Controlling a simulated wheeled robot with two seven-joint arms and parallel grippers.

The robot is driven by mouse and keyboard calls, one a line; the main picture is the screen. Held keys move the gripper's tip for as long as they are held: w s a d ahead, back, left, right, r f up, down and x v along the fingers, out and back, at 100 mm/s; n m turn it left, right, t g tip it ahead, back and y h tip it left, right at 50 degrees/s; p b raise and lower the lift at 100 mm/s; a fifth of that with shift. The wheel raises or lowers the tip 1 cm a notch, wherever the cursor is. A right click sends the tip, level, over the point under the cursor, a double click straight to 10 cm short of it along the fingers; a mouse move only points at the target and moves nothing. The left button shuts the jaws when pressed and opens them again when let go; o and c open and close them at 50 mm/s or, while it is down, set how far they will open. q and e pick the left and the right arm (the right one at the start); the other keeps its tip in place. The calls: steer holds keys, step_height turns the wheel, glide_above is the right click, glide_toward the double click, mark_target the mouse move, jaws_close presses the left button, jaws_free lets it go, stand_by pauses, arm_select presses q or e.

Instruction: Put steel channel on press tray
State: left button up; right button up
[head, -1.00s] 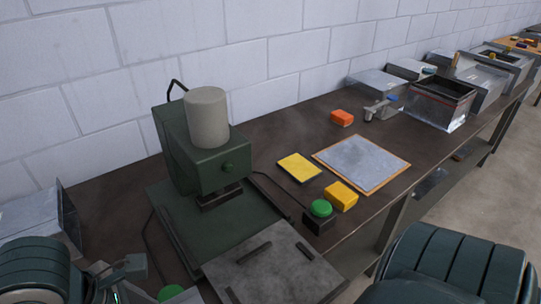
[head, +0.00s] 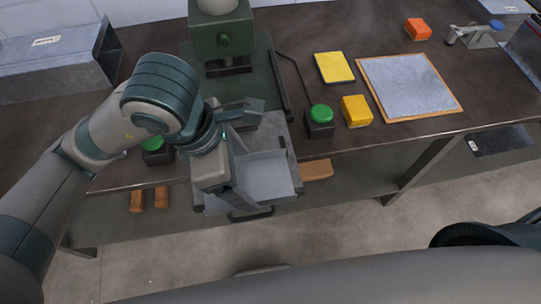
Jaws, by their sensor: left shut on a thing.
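My left gripper (head: 228,160) reaches in from the left and is shut on the steel channel (head: 266,178), a bright grey folded sheet piece. The channel is over the front part of the grey press tray (head: 273,132); I cannot tell whether it touches the tray. The tray sticks out in front of the green press (head: 222,38) and is partly hidden by the channel and my gripper. My right gripper is not in view.
Two green buttons on dark boxes flank the tray, one right (head: 320,118) and one left (head: 156,150). A yellow block (head: 357,111), a yellow pad (head: 334,67) and a wood-edged metal sheet (head: 408,86) lie right. A grey duct (head: 60,60) lies left.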

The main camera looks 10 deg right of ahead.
arm_select(q)
steer(key=shift+d, duration=0.1)
steer(key=shift+w+f, duration=0.2)
steer(key=shift+w, duration=0.15)
steer(key=w+f+p, duration=0.1)
steer(key=w+f, duration=0.1)
steer(key=w, duration=0.1)
steer(key=w+f+p, duration=0.1)
steer(key=w+f, duration=0.1)
steer(key=w, duration=0.2)
steer(key=w+f+p, duration=0.1)
steer(key=w+f, duration=0.1)
steer(key=w, duration=0.1)
steer(key=shift+w+a, duration=0.2)
steer(key=shift+w+f, duration=0.3)
steer(key=shift+f+p, duration=1.2)
steer(key=shift+f, duration=0.8)
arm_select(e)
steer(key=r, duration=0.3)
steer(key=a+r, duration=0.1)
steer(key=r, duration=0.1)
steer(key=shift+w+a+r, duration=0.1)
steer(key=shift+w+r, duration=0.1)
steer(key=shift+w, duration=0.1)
arm_select(q)
steer(key=shift+f+b, duration=0.2)
steer(key=shift+b, duration=0.1)
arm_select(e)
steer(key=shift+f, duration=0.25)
